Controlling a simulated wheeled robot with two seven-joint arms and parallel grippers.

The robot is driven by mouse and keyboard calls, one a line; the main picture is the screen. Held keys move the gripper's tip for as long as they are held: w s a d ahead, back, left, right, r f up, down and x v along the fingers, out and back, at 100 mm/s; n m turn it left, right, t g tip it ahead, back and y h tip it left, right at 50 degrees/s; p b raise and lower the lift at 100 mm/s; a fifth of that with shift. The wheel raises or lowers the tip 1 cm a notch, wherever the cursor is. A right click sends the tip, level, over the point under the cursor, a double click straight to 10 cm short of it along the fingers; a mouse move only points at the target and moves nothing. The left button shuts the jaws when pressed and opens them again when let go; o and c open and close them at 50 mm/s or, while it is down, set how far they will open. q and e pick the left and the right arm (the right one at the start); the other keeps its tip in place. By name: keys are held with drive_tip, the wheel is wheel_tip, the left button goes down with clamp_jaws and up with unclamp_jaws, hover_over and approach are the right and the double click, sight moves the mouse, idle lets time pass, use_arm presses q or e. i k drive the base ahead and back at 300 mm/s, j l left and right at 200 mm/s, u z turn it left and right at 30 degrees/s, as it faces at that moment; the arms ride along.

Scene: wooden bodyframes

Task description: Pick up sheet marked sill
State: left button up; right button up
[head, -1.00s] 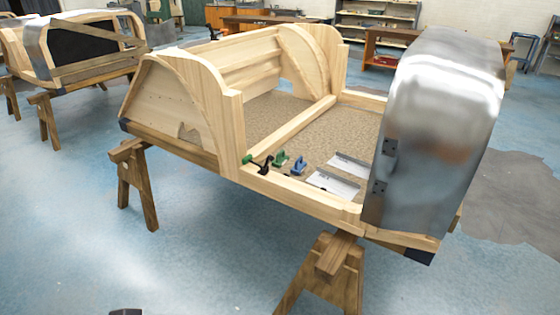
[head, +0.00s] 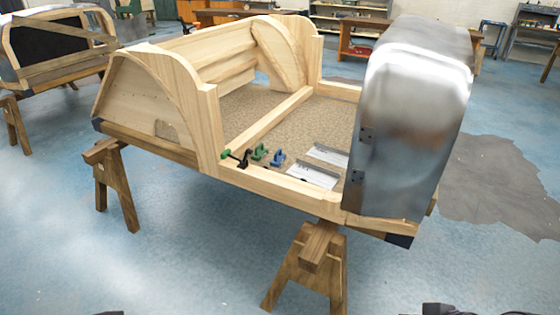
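Two white sheets with grey metal strips lie on the speckled floor panel inside the wooden body frame in the head view: a near sheet (head: 311,176) and a far sheet (head: 327,154). Both carry small dark marks, too small to read, so I cannot tell which is marked sill. Only a dark tip of my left gripper (head: 108,313) shows at the bottom edge. A dark part of my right gripper (head: 446,310) shows at the bottom right. Both are well apart from the sheets, and their fingers cannot be made out.
Green and blue clamps (head: 277,157) stand left of the sheets. The wooden front rail (head: 275,183) lies before them and a tall metal panel (head: 405,125) rises at their right. A wooden trestle (head: 312,270) juts toward me. Blue floor is clear on both sides of it.

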sight(328, 177)
drive_tip(key=i+j+z, duration=0.15)
drive_tip(key=i+j, duration=0.55)
drive_tip(key=i+j+z, duration=0.15)
drive_tip(key=i+j, duration=0.6)
drive_tip(key=i+j+z, duration=0.1)
drive_tip(key=i+j, duration=0.55)
drive_tip(key=j, duration=0.2)
